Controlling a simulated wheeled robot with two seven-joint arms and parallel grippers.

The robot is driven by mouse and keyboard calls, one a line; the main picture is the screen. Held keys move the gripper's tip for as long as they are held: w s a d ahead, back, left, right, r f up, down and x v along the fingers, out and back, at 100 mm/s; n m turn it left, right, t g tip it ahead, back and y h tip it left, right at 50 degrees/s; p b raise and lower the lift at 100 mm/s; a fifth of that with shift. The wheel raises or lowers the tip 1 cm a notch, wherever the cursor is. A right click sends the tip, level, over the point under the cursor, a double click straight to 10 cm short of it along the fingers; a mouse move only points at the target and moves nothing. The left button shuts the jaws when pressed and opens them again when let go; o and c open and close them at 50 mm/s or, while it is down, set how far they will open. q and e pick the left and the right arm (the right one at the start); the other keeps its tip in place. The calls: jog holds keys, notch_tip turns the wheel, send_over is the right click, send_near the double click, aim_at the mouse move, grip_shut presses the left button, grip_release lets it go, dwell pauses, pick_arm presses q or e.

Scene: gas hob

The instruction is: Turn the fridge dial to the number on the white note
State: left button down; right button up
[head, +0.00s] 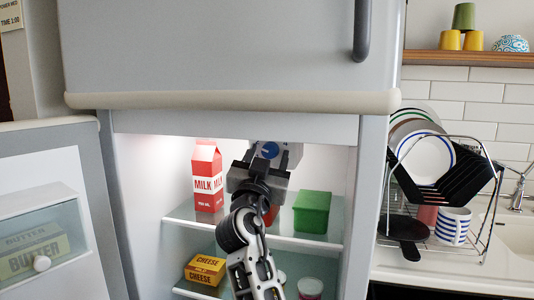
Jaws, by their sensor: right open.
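The fridge stands open. High inside it, a round blue dial (269,149) sits on a grey housing (294,152). Its numbers are too small to read. My right gripper (262,162) reaches in from below, open, in front of the dial and overlapping its lower part. I cannot tell whether the fingers touch the dial. No white note can be made out. A pale yellow note (10,15) with a few printed words, including "TIME", hangs at the top left edge, partly cut off. My left gripper is out of view.
A red milk carton (207,178) stands left of my right arm and a green box (312,212) right of it, on the upper glass shelf. A yellow cheese box (205,269) sits below. The open fridge door (85,150) is left, a dish rack (440,190) right.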

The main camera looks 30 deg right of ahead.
jog(key=c, duration=1)
jog(key=shift+o, duration=0.2)
jog(key=shift+r, duration=0.1)
